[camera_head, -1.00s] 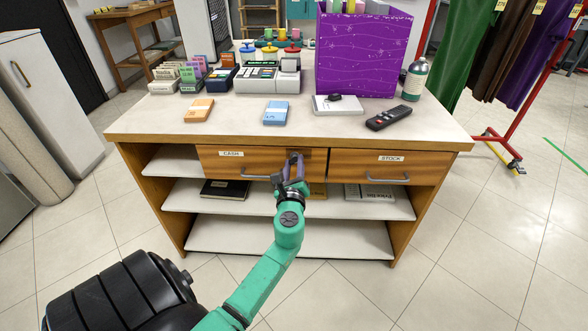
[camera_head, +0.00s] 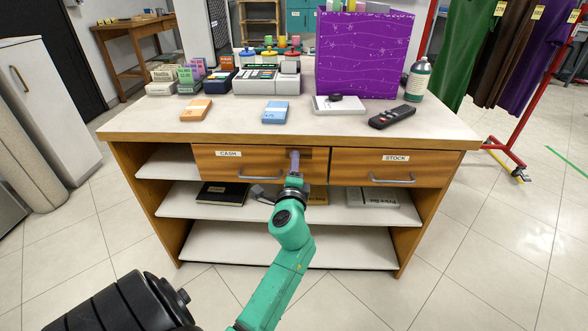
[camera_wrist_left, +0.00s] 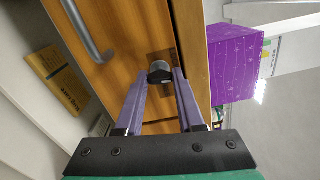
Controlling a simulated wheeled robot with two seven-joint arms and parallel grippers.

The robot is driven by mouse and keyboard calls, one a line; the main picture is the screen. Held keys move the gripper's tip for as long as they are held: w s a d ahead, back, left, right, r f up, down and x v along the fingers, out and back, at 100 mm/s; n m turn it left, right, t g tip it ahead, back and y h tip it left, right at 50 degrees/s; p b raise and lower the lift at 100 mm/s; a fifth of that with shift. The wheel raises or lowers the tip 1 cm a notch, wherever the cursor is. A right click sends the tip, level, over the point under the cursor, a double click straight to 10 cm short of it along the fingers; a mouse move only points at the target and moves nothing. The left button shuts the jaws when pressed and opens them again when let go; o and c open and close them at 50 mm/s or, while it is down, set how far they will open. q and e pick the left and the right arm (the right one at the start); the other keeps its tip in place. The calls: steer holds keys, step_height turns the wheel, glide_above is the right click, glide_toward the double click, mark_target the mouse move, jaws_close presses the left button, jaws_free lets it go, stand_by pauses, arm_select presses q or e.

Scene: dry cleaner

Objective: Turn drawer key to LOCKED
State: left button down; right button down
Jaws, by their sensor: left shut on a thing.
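The wooden CASH drawer (camera_head: 225,169) is shut under the counter's left half. Its key (camera_wrist_left: 159,72) shows in the left wrist view as a dark knob in front of a dark plate on the drawer front. My left gripper (camera_head: 294,160) is at the right end of the CASH drawer, and in the wrist view its two purple fingers (camera_wrist_left: 161,85) are shut on the key from both sides. The gripper hides most of the key and any lock marking in the head view. My right gripper is not in view.
The STOCK drawer (camera_head: 355,170) is shut to the right. Bar handles stick out from both drawers, the CASH handle (camera_head: 259,176) just left of my gripper. Open shelves lie below.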

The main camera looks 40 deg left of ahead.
arm_select(q)
steer(key=shift+f+n+b, duration=0.1)
steer(key=shift+n+b, duration=0.25)
steer(key=shift+n, duration=0.75)
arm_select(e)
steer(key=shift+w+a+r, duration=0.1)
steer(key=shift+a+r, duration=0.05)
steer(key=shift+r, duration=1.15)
arm_select(q)
steer(key=c, duration=0.5)
jaws_free()
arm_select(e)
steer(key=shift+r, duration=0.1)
